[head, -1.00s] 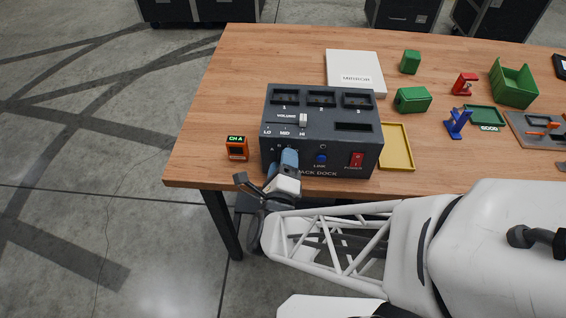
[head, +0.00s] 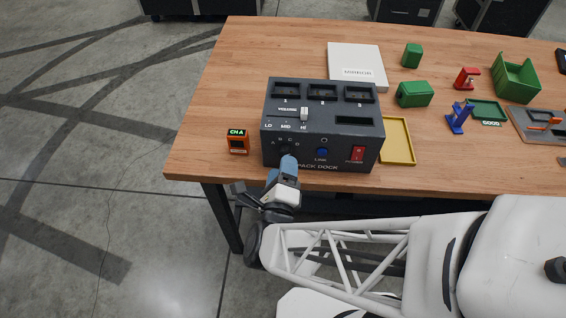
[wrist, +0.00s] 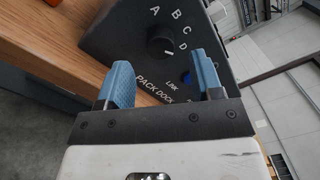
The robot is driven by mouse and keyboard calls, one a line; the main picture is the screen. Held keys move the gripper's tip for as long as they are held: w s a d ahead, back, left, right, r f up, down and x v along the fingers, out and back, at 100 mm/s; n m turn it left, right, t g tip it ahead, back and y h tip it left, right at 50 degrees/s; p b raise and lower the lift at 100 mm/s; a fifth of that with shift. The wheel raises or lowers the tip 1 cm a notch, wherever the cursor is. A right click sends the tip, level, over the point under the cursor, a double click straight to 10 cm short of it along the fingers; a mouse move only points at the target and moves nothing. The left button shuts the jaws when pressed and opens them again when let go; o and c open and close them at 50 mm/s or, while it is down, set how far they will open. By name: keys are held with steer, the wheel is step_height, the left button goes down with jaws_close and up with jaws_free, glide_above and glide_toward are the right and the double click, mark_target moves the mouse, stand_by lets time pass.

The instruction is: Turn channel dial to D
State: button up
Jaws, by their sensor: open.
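The channel dial (wrist: 160,40) is a round black knob on the front of the dark pack dock (head: 322,90), with letters A, B, C and D around it. In the wrist view a pale line on the knob points down and right, on the side nearest D. In the head view the dial (head: 286,151) shows just above my fingertips. My gripper (wrist: 165,78) is open and empty, with blue fingers apart in front of the dial and not around it. A small orange display (head: 239,141) left of the dock seems to read CH A.
The volume slider (head: 304,114) stands near HI. A blue LINK button (head: 321,153) and a red power switch (head: 358,153) lie right of the dial. A yellow tray (head: 397,140) is right of the dock; the table's front edge is close below.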

steer(key=shift+s+f, duration=0.1)
steer(key=shift+s, duration=1.8)
steer(key=w+d+r+n+g+y, duration=0.2)
steer(key=w+r+n+g+y, duration=0.15)
steer(key=r+n, duration=0.45)
steer(key=w+d+r+n+g+y, duration=0.1)
steer(key=w+r+n+g+y, duration=0.2)
steer(key=r+n, duration=0.5)
steer(key=s+d+r+n+g+h, duration=0.35)
steer(key=s+d+r, duration=0.2)
steer(key=d, duration=0.35)
steer(key=s+d+r+n+g+h, duration=0.2)
steer(key=s+d+r+n+g, duration=0.15)
steer(key=d+r, duration=0.5)
step_height(320, 180, down, 11)
steer(key=d+g, duration=0.1)
steer(key=g, duration=0.1)
steer(key=shift+w+d+h, duration=0.3)
steer(key=shift+w, duration=0.1)
